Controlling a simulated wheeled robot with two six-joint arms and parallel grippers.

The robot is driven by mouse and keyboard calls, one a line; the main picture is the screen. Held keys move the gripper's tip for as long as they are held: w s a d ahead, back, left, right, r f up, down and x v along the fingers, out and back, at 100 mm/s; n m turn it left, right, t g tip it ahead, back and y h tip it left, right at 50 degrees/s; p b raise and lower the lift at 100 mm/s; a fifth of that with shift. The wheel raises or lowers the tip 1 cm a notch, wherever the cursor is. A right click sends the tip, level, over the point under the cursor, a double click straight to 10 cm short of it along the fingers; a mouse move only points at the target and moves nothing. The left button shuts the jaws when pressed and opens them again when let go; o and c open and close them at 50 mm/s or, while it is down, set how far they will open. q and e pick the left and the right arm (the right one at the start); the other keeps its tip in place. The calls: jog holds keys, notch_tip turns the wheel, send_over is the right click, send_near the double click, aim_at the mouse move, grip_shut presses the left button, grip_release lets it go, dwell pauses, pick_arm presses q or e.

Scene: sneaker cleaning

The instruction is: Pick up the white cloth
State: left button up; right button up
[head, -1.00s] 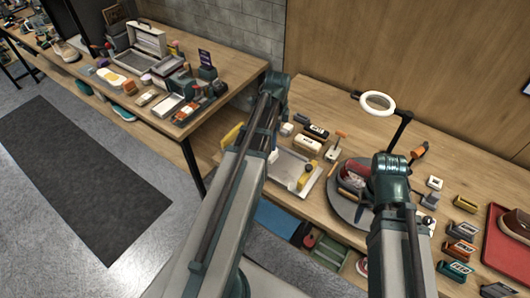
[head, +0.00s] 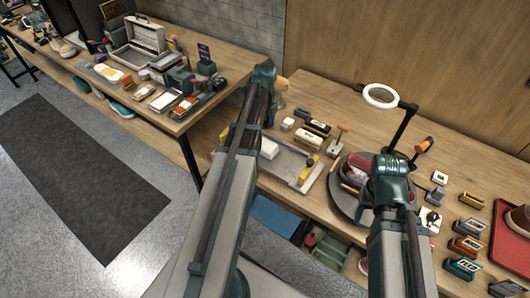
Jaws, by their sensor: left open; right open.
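A small white block-like item (head: 268,148), possibly the folded white cloth, lies at the left end of the grey metal tray (head: 289,166) on the right-hand bench. It is beside my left arm, and I cannot be sure that it is cloth. My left arm reaches up across the bench from the bottom, and its gripper is hidden behind the arm. My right arm stands in front of the round dark turntable (head: 346,203), and its gripper is also hidden. Nothing held by either gripper can be seen.
A ring lamp (head: 381,96) on a dark stand rises behind the turntable. Several small boxes and brushes stand behind the tray. A red tray (head: 507,232) is at the right edge. Another bench (head: 165,122) at the left carries an open case (head: 138,45).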

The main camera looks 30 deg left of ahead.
aim_at(263, 144)
pick_arm(q)
notch_tip(263, 144, down, 5)
jog(key=b, duration=0.3)
jog(key=shift+b, duration=0.35)
jog(key=shift+r, duration=0.1)
jog(key=f+b, duration=0.5)
jog(key=shift+a+f, duration=0.15)
jog(key=shift+a, duration=0.1)
jog(key=c, duration=1.2)
jog(key=shift+c, duration=0.2)
